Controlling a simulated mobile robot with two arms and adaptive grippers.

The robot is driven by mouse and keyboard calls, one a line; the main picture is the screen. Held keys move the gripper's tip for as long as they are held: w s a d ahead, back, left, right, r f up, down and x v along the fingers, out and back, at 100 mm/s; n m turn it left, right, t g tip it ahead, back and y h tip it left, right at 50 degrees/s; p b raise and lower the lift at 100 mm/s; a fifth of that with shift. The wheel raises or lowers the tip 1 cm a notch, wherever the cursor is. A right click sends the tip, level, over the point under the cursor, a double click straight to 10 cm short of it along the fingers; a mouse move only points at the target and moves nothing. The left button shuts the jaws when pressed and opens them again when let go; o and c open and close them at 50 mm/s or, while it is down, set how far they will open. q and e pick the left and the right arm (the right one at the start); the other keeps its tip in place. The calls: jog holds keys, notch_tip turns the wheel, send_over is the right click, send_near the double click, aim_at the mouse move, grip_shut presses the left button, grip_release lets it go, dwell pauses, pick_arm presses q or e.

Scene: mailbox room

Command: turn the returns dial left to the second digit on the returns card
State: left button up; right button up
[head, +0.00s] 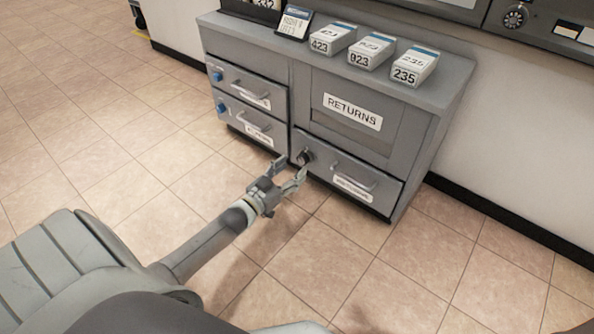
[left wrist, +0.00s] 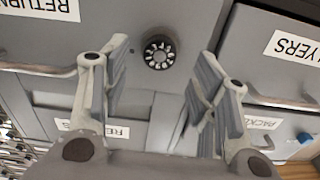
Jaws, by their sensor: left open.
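The returns dial (head: 305,157) is a small dark knob at the upper left of the lower drawer front, beneath the RETURNS panel. In the left wrist view the dial (left wrist: 159,52) is black with white marks around its face; the marks are too small to read. My left gripper (head: 291,168) is open and empty, just in front of the dial, with its fingers apart on either side of it in the wrist view. No contact is clear. A small card with a blue header (head: 294,22) stands on the cabinet top; its text is too blurred to read. My right gripper is not in view.
The grey cabinet (head: 455,72) stands against the wall. Three white boxes, marked 423 (head: 333,39), 923 (head: 371,51) and 235 (head: 414,66), sit on its top. A drawer handle (head: 354,174) sticks out right of the dial. The tiled floor (head: 110,130) is clear.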

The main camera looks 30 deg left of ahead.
aim_at(301, 161)
pick_arm(q)
jog(key=shift+w+d+b, duration=0.15)
jog(key=shift+w+b, duration=0.55)
jog(key=shift+w, duration=0.95)
jog(key=shift+c, duration=0.4)
jog(key=c, duration=1)
